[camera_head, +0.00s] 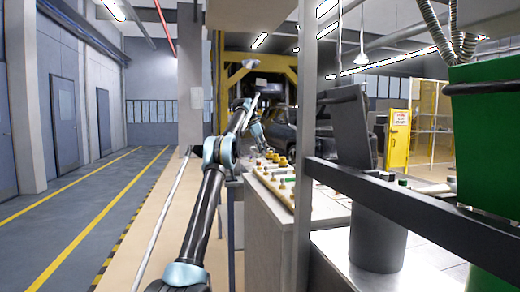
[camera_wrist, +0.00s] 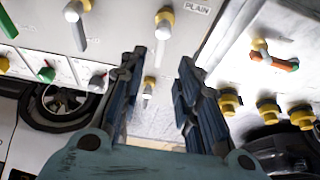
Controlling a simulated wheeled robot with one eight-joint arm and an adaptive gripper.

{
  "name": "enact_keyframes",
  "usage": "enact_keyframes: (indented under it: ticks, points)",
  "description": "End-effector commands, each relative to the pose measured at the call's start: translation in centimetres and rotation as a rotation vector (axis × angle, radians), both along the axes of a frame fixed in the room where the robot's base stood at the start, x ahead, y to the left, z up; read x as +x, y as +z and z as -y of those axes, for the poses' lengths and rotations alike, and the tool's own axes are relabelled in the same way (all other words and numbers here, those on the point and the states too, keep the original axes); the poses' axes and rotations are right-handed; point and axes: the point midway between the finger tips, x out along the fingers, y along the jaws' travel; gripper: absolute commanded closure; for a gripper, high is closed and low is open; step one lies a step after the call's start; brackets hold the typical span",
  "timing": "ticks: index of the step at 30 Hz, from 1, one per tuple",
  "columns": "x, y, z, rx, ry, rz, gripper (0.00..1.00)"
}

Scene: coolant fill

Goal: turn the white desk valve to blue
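My gripper (camera_wrist: 160,58) is open and empty in the wrist view, its two dark fingers spread over a white desk panel (camera_wrist: 225,30). A valve with a yellow base and pale tip (camera_wrist: 149,88) shows between the fingers, not touched as far as I can see. Another pale-tipped valve (camera_wrist: 165,22) stands beyond the fingertips, beside a PLAIN label (camera_wrist: 198,8). A third, with a grey handle (camera_wrist: 76,10), is at the upper left. I cannot tell which one is the white desk valve. No blue mark is readable. In the head view the desk (camera_head: 270,195) carries several small valves.
A valve with an orange-and-green handle (camera_wrist: 275,58) and several yellow knobs (camera_wrist: 268,110) lie to the right in the wrist view. A green lever (camera_wrist: 47,72) is at the left. In the head view, a dark rail (camera_head: 420,210) and a grey cylinder (camera_head: 377,240) stand at right.

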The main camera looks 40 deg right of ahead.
Motion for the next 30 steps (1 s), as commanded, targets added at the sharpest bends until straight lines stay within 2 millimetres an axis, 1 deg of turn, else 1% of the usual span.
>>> enact_keyframes:
  ticks: [9, 23, 26, 27, 30]
  points:
    - [0.5, 1.6, -0.4, 0.0, 0.0, 0.0, 0.69]
    - [0.6, 1.9, -0.8, 0.0, 0.003, 0.0, 0.69]
    - [0.7, 1.9, -0.9, 0.001, 0.005, 0.0, 0.9]
    - [0.8, 2.1, -1.1, 0.001, 0.01, -0.001, 0.99]
    - [1.3, 2.7, -2.3, 0.007, 0.038, -0.002, 1.0]
